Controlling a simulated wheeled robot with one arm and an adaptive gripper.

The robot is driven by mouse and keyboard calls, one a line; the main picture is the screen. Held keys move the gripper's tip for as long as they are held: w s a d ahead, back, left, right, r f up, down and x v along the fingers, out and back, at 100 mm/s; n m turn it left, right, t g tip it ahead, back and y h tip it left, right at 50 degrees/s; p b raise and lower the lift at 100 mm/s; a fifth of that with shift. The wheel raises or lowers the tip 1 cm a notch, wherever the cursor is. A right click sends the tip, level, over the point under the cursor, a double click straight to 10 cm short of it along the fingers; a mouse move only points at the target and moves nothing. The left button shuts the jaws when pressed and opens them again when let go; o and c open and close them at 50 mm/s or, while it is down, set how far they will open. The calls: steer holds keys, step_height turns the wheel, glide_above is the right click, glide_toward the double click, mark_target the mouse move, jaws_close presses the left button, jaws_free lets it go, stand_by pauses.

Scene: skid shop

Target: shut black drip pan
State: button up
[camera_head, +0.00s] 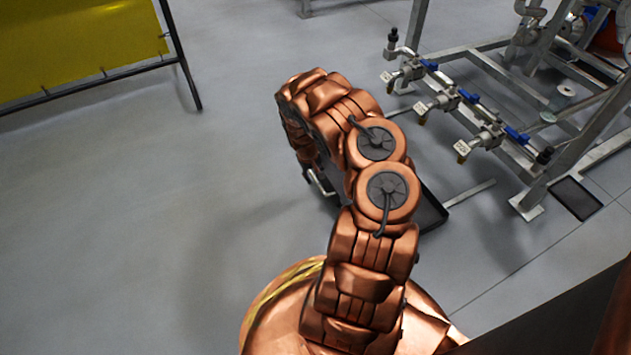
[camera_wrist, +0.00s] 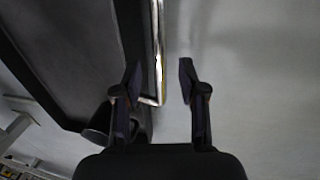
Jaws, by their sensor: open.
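The black drip pan (camera_head: 432,212) sits low on the floor side of the skid, largely hidden behind my arm in the head view. In the wrist view its dark body (camera_wrist: 75,45) fills the upper left. A shiny metal bar handle (camera_wrist: 158,50) runs along the pan's side and also shows in the head view (camera_head: 318,183). My gripper (camera_wrist: 160,75) is open. The handle's bent end lies between its fingers in the wrist view, nearer the left finger; I cannot tell if they touch. My fingers are hidden in the head view.
A steel pipe skid with several blue-handled valves (camera_head: 467,97) stands at the upper right. A yellow panel (camera_head: 75,50) on a dark frame stands at the upper left. The grey floor (camera_head: 120,210) to the left is clear. A dark floor plate (camera_head: 577,198) lies right of the skid leg.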

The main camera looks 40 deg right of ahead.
steer(key=shift+d+f+b, duration=0.25)
steer(key=shift+f+b, duration=0.15)
steer(key=shift+f, duration=0.6)
steer(key=shift+c, duration=0.3)
jaws_close()
